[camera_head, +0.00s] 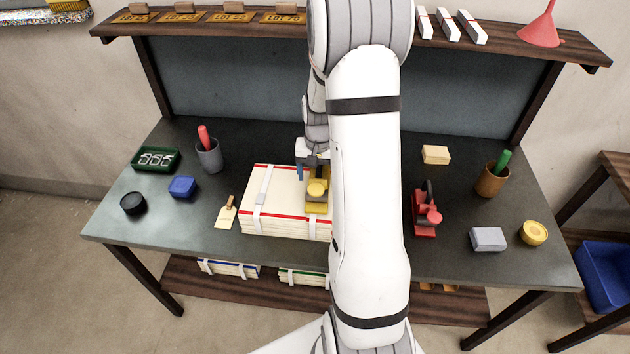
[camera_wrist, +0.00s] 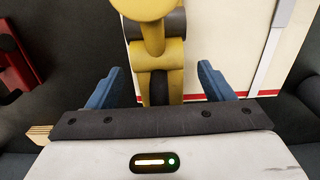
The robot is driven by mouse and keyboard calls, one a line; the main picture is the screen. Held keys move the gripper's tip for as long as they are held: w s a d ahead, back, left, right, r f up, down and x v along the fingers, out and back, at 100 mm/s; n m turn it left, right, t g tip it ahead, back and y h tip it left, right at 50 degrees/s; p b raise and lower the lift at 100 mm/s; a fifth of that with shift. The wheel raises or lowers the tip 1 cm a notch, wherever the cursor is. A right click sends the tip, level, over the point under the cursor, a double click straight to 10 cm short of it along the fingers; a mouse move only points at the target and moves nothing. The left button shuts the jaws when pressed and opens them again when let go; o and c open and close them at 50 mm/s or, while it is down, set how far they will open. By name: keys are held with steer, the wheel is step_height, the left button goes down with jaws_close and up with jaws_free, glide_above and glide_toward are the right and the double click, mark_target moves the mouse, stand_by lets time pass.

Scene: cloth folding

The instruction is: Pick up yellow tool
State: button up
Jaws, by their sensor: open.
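The yellow tool (camera_head: 317,193) lies on top of a cream stack of cloth (camera_head: 258,222) with red edge lines and white straps, in the middle of the table. My gripper (camera_head: 313,172) is above the stack at the tool's far end. In the wrist view, the tool (camera_wrist: 160,55) has a round knob and a darker part, and it reaches between the two blue fingers of my gripper (camera_wrist: 158,88). The fingers are open, one on each side of it, with gaps visible on both sides. My arm hides the right part of the stack in the head view.
A red tool (camera_head: 426,212) stands to the right on the dark table (camera_head: 390,255). A small scraper (camera_head: 227,212) lies just left of the stack. A grey cup (camera_head: 209,156), blue box (camera_head: 182,187) and green tray (camera_head: 155,159) are at left. A shelf (camera_head: 345,25) runs along the back.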

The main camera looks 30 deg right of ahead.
steer(key=shift+f, duration=0.75)
steer(key=shift+c, duration=0.3)
steer(key=shift+r, duration=0.1)
jaws_close()
